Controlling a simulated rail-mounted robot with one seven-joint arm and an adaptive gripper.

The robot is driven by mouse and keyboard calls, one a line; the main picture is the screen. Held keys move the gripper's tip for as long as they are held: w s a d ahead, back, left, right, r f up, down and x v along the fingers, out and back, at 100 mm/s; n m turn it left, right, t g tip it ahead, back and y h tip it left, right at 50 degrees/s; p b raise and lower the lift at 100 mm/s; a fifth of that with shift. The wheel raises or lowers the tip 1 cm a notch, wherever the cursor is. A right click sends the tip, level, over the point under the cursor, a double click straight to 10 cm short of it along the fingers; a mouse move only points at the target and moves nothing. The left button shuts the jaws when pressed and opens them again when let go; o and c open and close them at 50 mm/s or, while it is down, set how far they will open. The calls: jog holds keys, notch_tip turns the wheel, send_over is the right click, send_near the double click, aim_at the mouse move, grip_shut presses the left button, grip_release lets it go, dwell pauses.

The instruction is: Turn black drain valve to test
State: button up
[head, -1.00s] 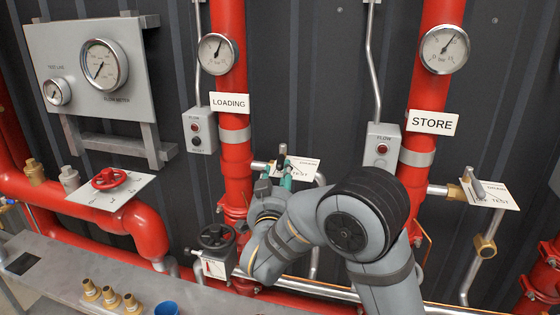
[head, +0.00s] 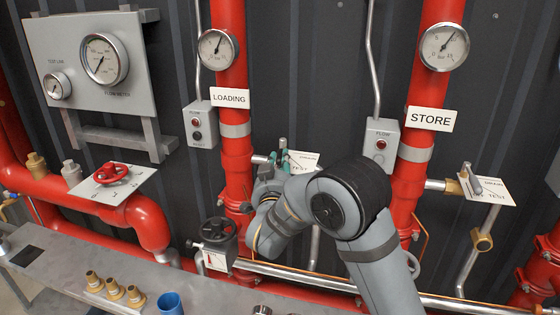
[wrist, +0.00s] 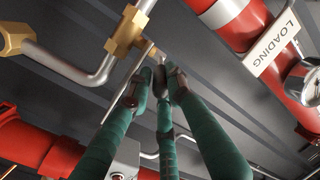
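The drain valve by the LOADING pipe has a brass body (wrist: 127,32) and a thin silver stem in the wrist view. Its dark handle end (wrist: 160,78) shows between my fingertips. In the head view its white DRAIN/TEST plate (head: 304,160) is partly hidden behind my gripper. My gripper (head: 283,158) has teal fingers and is up at this valve; the wrist view shows its fingertips (wrist: 157,86) close together on both sides of the dark handle. I cannot tell whether they press on it. The handle's setting is not readable.
A second DRAIN/TEST valve (head: 470,182) is beside the STORE pipe (head: 420,165). A black handwheel (head: 218,232) stands left of my arm, and a red valve (head: 110,172) farther left. A grey shelf (head: 70,262) holds brass fittings (head: 115,290) and a blue cup (head: 169,302).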

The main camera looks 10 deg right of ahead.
grip_shut()
jog(key=shift+f, duration=0.15)
dwell(0.4)
